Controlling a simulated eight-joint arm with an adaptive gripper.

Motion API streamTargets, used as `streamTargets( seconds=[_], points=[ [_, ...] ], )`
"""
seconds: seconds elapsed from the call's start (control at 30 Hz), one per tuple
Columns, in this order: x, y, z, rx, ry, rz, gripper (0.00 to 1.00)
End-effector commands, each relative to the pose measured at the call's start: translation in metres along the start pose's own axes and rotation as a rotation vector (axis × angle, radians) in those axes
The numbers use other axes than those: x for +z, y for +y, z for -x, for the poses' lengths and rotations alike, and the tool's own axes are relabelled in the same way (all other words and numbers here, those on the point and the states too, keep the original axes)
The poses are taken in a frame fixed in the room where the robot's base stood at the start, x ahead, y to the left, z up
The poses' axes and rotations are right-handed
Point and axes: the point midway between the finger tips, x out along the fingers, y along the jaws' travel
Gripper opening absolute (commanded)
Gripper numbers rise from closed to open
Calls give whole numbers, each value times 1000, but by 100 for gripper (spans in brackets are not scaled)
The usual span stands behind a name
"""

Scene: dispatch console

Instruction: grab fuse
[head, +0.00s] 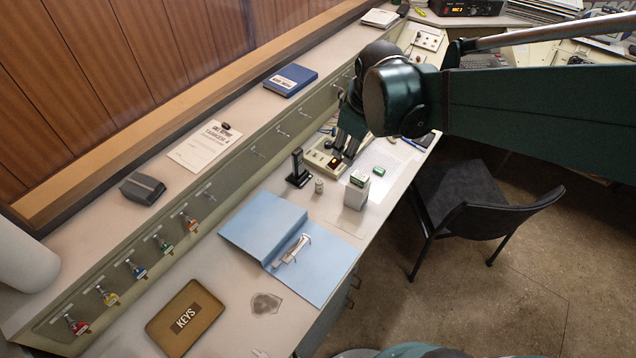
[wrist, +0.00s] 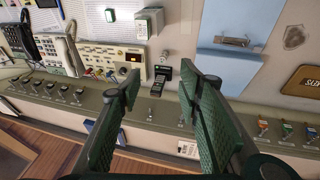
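A small pale metallic cylinder (head: 319,186), which looks like the fuse, stands on the desk between a black upright holder and a white box. It also shows in the wrist view (wrist: 164,56), beyond my fingertips. It is too small to make out details. My gripper (head: 346,152) hangs over the desk, behind the cylinder, near the beige control panel. In the wrist view my gripper (wrist: 160,86) has its two green fingers wide apart with nothing between them. The black holder (wrist: 161,74) shows in the gap, farther off.
The white box (head: 356,193) with a green label stands right of the cylinder, and the black holder (head: 298,169) left. A blue folder (head: 262,227) lies nearer. The beige panel (head: 322,159) is behind. Keys hang along the ledge (head: 137,268). A chair (head: 470,210) stands right.

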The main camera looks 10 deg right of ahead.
Motion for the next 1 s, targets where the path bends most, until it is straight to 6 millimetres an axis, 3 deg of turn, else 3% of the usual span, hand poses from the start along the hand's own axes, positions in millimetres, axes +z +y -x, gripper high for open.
streamTargets(
  seconds=[1.0],
  points=[
    [-60,13,-174,-186,-106,583,35]
  ],
)
